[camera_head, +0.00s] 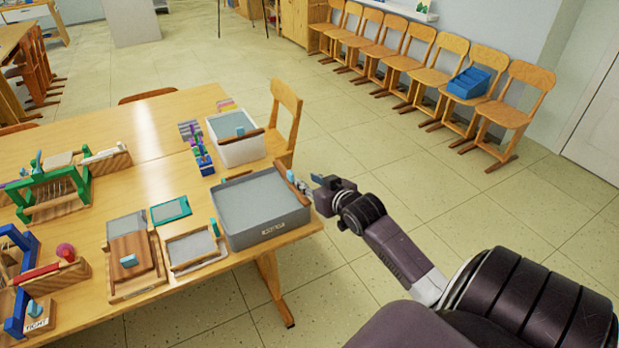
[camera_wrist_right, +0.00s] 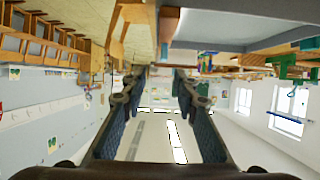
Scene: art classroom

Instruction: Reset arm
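My right gripper (camera_head: 310,183) is beside the right end of the grey tray (camera_head: 262,236) at the table's right edge. In the right wrist view, which looks upside down, the two fingers of my right gripper (camera_wrist_right: 157,75) stand apart with nothing between them. The grey tray shows large at the upper right of that view (camera_wrist_right: 240,22). I cannot tell from the head view whether the fingers touch the tray. My left gripper is not in view.
The wooden table (camera_head: 150,135) holds a white bin (camera_head: 240,150), a small teal-edged board (camera_head: 171,211) and several wooden tool stands. A chair (camera_head: 285,110) stands close behind the tray. The floor (camera_head: 440,185) to the right is clear up to a row of chairs.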

